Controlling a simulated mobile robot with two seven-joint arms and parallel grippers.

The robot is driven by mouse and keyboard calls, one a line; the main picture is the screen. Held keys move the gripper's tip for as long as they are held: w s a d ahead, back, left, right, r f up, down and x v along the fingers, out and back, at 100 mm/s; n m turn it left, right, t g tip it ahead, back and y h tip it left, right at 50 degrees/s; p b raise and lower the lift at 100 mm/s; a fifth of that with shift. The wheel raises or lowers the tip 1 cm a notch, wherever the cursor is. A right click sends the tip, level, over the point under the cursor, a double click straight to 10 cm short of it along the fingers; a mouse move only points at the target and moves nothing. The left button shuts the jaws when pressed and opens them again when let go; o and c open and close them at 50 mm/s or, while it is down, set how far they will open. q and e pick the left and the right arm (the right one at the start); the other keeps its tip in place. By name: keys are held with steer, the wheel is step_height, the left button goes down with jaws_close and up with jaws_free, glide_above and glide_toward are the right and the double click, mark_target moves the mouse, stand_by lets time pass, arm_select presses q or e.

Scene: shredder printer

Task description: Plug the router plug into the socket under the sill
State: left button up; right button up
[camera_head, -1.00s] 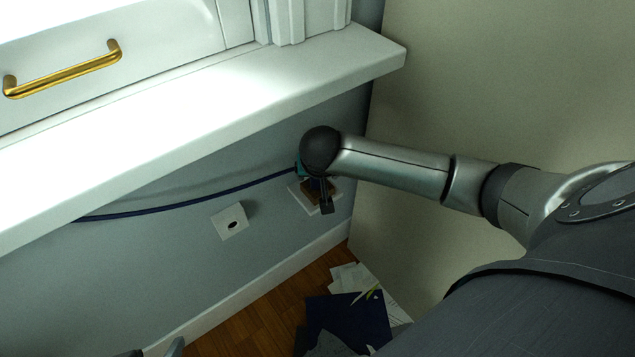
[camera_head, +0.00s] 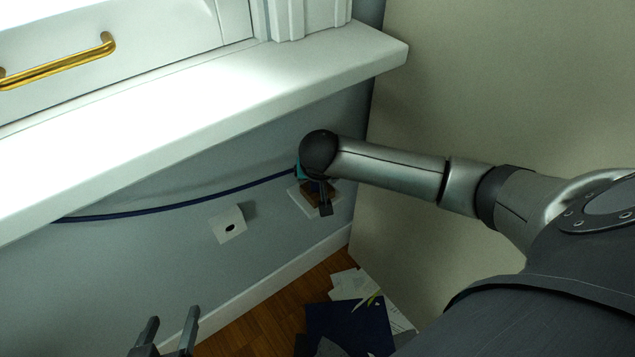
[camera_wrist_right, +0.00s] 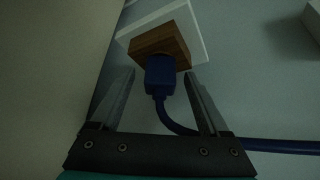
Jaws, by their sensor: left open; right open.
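The plug is a brown block (camera_wrist_right: 160,45) with a dark blue cord end (camera_wrist_right: 160,75). In the right wrist view, it sits against the white socket plate (camera_wrist_right: 197,25); whether it is fully seated cannot be told. The brown block (camera_head: 318,192) and plate (camera_head: 299,199) also show under the sill in the head view, partly hidden by my right wrist. My right gripper (camera_wrist_right: 160,76) is open, its fingers on either side of the blue cord end with gaps. My left gripper (camera_head: 172,320) is open and empty at the lower left, away from the socket.
The white sill (camera_head: 200,110) overhangs the socket. A blue cable (camera_head: 190,205) runs left along the wall. A second white wall plate (camera_head: 229,225) with a dark hole is to the left. Papers and a dark blue folder (camera_head: 352,325) lie on the floor by the side wall.

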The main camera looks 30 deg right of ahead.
steer(key=shift+c, duration=0.4)
jaws_close()
steer(key=shift+r, duration=0.15)
stand_by(0.4)
